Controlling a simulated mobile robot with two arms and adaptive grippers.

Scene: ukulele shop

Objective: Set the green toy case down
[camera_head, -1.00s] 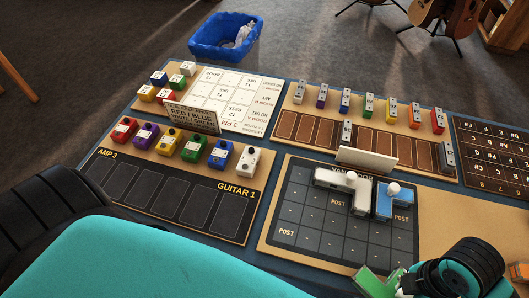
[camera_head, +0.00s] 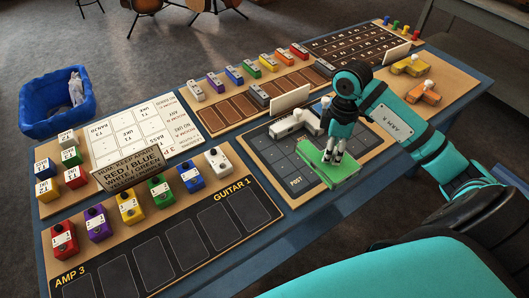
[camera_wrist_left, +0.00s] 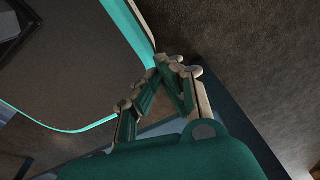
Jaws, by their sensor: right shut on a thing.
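The green toy case (camera_head: 325,167) is a flat bright green piece over the front part of the dark grid board (camera_head: 292,184) marked POST. My right gripper (camera_head: 333,158) points down and is shut on it. I cannot tell whether the case touches the board.
Orange pieces (camera_head: 424,92) lie on the tan surface to the right. Several coloured pedals (camera_head: 128,206) stand behind the AMP 3 / GUITAR 1 board (camera_head: 170,250). A white sign (camera_head: 289,98) stands behind the grid board.

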